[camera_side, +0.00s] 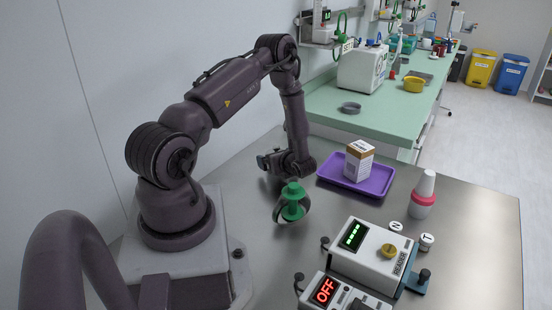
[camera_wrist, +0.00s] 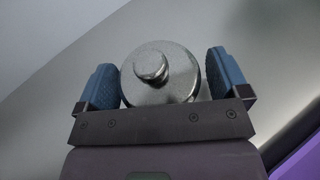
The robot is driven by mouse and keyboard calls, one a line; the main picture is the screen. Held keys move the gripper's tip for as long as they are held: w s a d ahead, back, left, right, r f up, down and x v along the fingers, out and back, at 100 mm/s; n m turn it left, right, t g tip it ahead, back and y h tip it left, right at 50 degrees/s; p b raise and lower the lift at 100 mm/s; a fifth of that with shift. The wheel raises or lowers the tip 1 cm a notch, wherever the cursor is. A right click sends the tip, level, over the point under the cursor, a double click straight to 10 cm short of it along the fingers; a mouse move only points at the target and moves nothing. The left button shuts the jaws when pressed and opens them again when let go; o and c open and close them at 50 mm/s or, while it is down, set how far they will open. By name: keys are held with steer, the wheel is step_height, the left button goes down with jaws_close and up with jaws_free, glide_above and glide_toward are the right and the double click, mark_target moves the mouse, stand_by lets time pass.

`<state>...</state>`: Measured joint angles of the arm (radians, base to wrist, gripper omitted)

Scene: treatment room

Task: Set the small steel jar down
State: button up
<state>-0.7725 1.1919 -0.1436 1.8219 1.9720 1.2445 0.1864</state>
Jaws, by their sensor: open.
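The small steel jar (camera_wrist: 172,82), with a round lid and knob, shows in the wrist view between the blue fingers of my gripper (camera_wrist: 163,82). The jaws are open around it. There is a narrow gap at the right finger; at the left finger I cannot tell whether it touches. In the side view my gripper (camera_side: 268,160) is low over the steel table (camera_side: 310,240), left of the purple tray. I cannot make out the jar there, and its base is hidden in the wrist view.
The purple tray (camera_side: 372,184) holds a small box (camera_side: 359,160). A green spool-like thing (camera_side: 293,203) stands close in front of my gripper.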

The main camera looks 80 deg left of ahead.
steer(key=v, duration=0.7)
steer(key=shift+w+d+r, duration=0.15)
steer(key=shift+d+r, duration=0.05)
steer(key=shift+r, duration=0.1)
steer(key=d+r+n+h, duration=0.2)
steer(key=d+r+n, duration=0.2)
steer(key=r, duration=0.5)
steer(key=d+r+n+h, duration=0.1)
steer(key=d+r+n, duration=0.35)
steer(key=r, duration=0.45)
steer(key=s+d+r+n+t+h, duration=0.3)
steer(key=d+r+t+h, duration=0.1)
steer(key=d, duration=0.6)
steer(key=s+d+r+n+t+h, duration=0.3)
steer(key=d+r+t+h, duration=0.2)
steer(key=d+r, duration=0.3)
steer(key=d+h, duration=0.1)
steer(key=d, duration=0.2)
steer(key=shift+s+d, duration=0.3)
steer(key=shift+s, duration=0.05)
steer(key=shift+n, duration=0.25)
